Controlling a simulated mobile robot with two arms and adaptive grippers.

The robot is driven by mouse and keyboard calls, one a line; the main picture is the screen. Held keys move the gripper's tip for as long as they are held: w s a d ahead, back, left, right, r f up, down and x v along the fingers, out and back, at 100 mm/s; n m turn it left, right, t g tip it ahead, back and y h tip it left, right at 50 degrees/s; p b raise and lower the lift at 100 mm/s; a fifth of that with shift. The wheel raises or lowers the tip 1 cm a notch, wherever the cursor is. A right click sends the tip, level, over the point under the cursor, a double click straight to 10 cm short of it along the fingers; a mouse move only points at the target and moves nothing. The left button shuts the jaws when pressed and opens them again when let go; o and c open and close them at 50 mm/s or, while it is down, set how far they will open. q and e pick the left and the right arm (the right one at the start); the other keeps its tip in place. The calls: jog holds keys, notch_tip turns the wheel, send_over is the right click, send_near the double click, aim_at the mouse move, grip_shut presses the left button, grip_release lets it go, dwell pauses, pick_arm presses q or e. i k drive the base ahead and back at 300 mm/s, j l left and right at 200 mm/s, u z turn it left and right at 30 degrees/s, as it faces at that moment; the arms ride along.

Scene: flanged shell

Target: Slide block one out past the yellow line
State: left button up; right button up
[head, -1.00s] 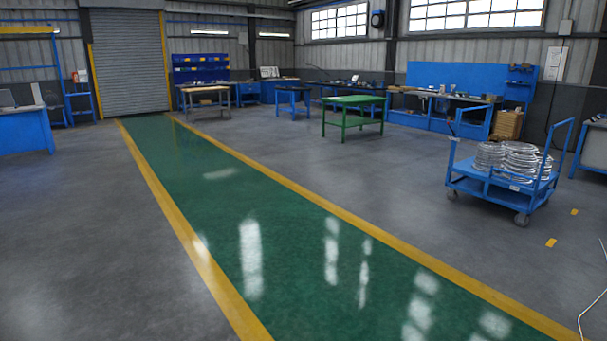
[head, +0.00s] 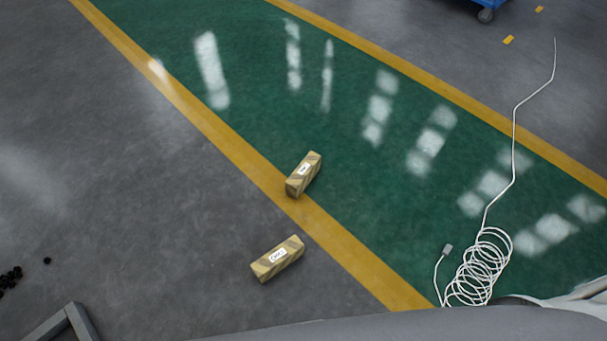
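Two tan blocks with darker diagonal stripes and white labels show in the head view. The lower block (head: 277,259) lies on the grey floor left of the near yellow line (head: 348,252), apart from it. The upper block (head: 303,174) lies at that line, partly over the yellow and partly over the green lane. The label print is too small to read surely, so I cannot tell which is block one. A second yellow line (head: 430,83) runs along the lane's far side. Neither of my grippers is in view.
A white coiled cable (head: 478,268) lies on the green lane (head: 330,130) at right, its straight end running up past the far line. A grey metal frame (head: 70,322) and small black pieces (head: 10,280) are at lower left. A blue trolley (head: 486,6) stands top right.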

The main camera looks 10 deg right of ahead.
aim_at(304, 175)
jog(key=u, duration=1.2)
jog(key=i+j+u, duration=0.2)
jog(key=i, duration=0.4)
jog(key=i+j+u, duration=0.15)
jog(key=i, duration=0.45)
jog(key=i+l+z, duration=0.2)
jog(key=i+z, duration=0.7)
jog(key=i, duration=0.25)
jog(key=i+j+z, duration=0.25)
jog(key=i+z, duration=0.2)
jog(key=i+l+z, duration=0.2)
jog(key=i+z, duration=0.3)
jog(key=i, duration=0.2)
jog(key=i+j+z, duration=0.1)
jog(key=i+z, duration=0.35)
jog(key=i, duration=0.2)
jog(key=i+j+z, duration=0.3)
jog(key=i+z, duration=0.2)
jog(key=i, duration=0.15)
jog(key=i+z, duration=0.2)
jog(key=z, duration=1.6)
